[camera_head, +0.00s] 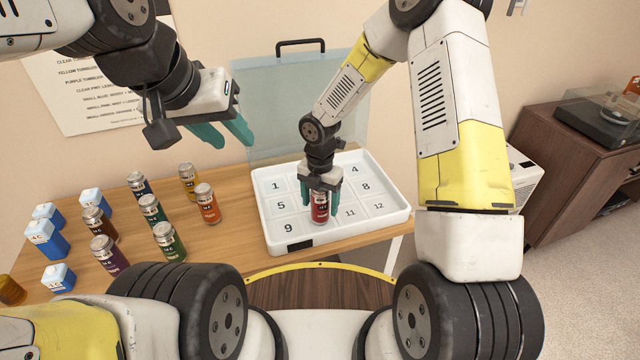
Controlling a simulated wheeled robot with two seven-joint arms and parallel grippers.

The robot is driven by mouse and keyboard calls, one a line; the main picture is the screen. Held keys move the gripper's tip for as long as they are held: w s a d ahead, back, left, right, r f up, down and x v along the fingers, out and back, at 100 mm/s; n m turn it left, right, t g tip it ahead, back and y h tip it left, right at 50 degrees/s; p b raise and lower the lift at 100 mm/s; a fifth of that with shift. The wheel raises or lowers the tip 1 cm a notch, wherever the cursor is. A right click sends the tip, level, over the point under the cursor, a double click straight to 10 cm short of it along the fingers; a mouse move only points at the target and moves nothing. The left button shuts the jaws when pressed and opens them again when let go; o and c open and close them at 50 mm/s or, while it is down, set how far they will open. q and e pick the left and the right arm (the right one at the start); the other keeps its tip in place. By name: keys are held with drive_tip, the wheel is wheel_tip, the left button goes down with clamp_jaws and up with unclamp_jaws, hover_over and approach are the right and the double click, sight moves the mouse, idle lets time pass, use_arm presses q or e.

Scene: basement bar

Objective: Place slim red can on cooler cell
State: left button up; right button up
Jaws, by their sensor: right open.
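The slim red can (319,207) is upright in the white cooler tray (275,240), in the bottom row between the cells marked 9 and 11. Its cell's number is hidden. My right gripper (320,208) comes down from above with its teal fingers on either side of the can. The fingers are open, and the gripper hides the can's top and some middle cells. My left gripper (230,140) is open and empty, raised above the back of the table, left of the cooler.
The cooler's translucent lid (285,100) stands open behind it. Left on the wooden table (225,245) are several cans, including an orange can (207,204) and a yellow can (188,181), and several blue-and-white cartons (47,240). A dark cabinet (560,170) stands at far right.

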wheel_tip(320, 180, up, 10)
drive_tip(key=shift+f, duration=0.1)
drive_tip(key=shift+d+r, duration=0.1)
drive_tip(key=shift+r, duration=0.7)
drive_tip(key=s+d+r+m+t, duration=0.2)
drive_tip(key=s+d+r+m, duration=0.25)
drive_tip(key=r+m, duration=0.35)
drive_tip(key=s+d+r+m+t, duration=0.1)
drive_tip(key=s+d+r+m, duration=0.3)
drive_tip(key=d+r+m, duration=0.3)
drive_tip(key=s+d+r+m+t+y, duration=0.2)
drive_tip(key=s+r+m, duration=0.5)
drive_tip(key=s+m, duration=0.4)
drive_tip(key=m+t, duration=0.1)
drive_tip(key=m, duration=0.3)
drive_tip(key=shift+d+r, duration=0.25)
